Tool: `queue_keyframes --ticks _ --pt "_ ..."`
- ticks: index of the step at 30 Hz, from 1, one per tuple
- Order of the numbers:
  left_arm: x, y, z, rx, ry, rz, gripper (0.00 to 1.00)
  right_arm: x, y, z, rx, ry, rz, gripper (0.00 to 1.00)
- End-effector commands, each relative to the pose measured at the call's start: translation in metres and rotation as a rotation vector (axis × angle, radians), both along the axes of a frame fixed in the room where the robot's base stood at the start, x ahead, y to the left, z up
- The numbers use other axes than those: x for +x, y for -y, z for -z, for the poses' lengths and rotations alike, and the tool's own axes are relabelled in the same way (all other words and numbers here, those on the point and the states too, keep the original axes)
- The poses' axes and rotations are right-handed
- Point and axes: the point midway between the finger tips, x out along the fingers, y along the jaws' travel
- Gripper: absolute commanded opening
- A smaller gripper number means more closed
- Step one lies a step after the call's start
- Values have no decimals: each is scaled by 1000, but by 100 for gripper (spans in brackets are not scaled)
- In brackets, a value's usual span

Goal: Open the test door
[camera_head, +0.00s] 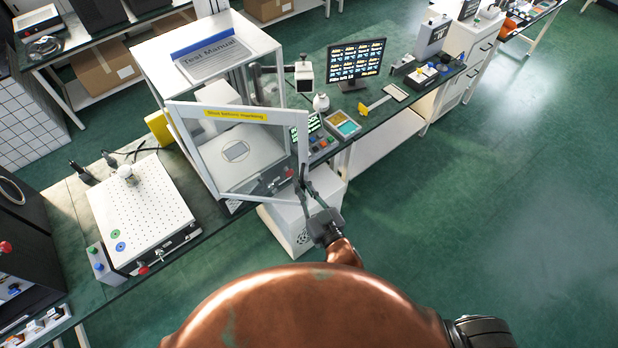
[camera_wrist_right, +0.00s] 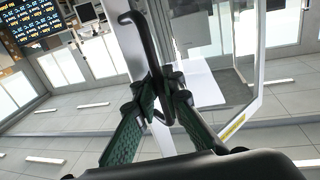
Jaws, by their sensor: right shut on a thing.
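The test door (camera_head: 235,113) is a clear panel in a white frame with a yellow label strip, on the white test cabinet (camera_head: 160,47). It stands partly open, its handle side swung out from the cabinet front. My right gripper (camera_head: 304,188) is at the door's free edge. In the right wrist view, its two green-padded fingers (camera_wrist_right: 162,92) are shut on the black bar handle (camera_wrist_right: 143,38). The door (camera_wrist_right: 238,118) fills the right of that view. The handle is largely hidden by the gripper in the head view. My left gripper is not in view.
A perforated white plate unit (camera_head: 140,205) stands on the bench left of the door. A monitor (camera_head: 356,62), a small button panel (camera_head: 343,123) and a yellow-handled tool (camera_head: 372,106) are on the bench to the right. The green floor (camera_head: 480,200) at right is clear.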

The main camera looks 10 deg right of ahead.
Motion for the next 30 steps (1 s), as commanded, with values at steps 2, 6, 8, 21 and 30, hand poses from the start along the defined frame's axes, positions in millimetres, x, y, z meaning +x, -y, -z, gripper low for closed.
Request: queue_keyframes --ticks 2,6,8,21,30 --pt "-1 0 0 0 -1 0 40 -1 -1 -1 0 2 -1 0" --pt "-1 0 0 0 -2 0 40 -1 -1 -1 0 2 -1 0" --pt "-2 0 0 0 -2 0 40 -1 0 0 -1 1 0 0" --pt "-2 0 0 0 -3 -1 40 -1 0 0 0 0 0 25" --pt "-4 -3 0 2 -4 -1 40 -8 2 1 -1 -2 0 25"
